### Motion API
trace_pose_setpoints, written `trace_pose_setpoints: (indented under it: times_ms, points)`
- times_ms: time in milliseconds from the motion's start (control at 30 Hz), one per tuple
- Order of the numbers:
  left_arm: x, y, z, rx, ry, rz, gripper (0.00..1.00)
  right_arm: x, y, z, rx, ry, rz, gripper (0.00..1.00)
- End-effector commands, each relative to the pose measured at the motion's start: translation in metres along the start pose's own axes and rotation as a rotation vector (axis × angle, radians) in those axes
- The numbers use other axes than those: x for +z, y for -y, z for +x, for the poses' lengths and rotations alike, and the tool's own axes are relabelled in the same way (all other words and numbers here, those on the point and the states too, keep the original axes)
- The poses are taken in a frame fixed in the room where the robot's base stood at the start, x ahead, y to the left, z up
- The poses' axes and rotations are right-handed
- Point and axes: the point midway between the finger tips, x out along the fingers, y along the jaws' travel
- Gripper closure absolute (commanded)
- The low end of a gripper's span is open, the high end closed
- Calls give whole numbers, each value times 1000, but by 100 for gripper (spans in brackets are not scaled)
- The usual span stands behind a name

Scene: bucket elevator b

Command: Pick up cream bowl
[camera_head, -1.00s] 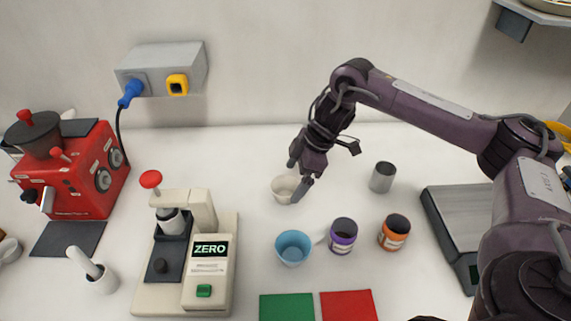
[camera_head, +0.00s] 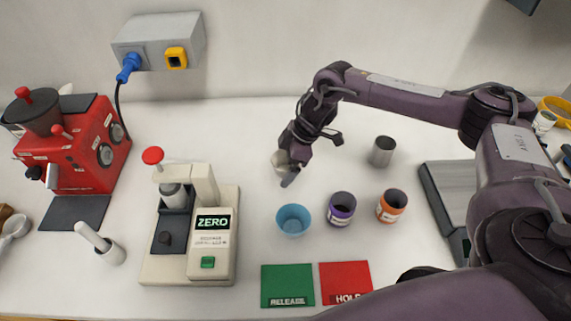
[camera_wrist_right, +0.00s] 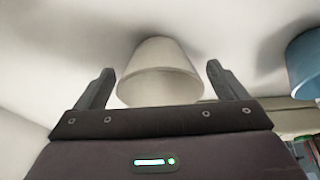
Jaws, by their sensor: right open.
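The cream bowl (camera_head: 278,159) stands on the white table near the middle, partly hidden by my right gripper (camera_head: 287,164). In the right wrist view the cream bowl (camera_wrist_right: 158,78) sits between the two dark fingers of my right gripper (camera_wrist_right: 160,72), with a visible gap on either side. The right gripper is open, its fingers reaching along both sides of the bowl. Whether a finger touches the bowl I cannot tell from the head view. My left gripper is not in view.
A blue cup (camera_head: 293,220), purple-labelled jar (camera_head: 341,208) and orange-labelled jar (camera_head: 391,206) stand nearer the front. A grey metal cup (camera_head: 382,151) is to the right. A cream device reading ZERO (camera_head: 205,230) stands left. Green (camera_head: 287,287) and red (camera_head: 345,280) pads lie in front.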

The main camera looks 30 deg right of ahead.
Motion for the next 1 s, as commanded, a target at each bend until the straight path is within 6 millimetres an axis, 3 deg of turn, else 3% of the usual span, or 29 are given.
trace_pose_setpoints:
  times_ms: [67, 433, 767, 1000]
  points:
    - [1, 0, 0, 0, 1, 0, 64, 0, 0, 0, 0, 0, 0, 10]
    - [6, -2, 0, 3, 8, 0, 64, 0, 0, -1, 0, -1, 0, 57]
    - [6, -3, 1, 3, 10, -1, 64, -2, 0, -4, 1, -2, -1, 57]
    - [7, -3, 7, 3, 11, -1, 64, -13, -1, -30, 4, -4, -3, 57]
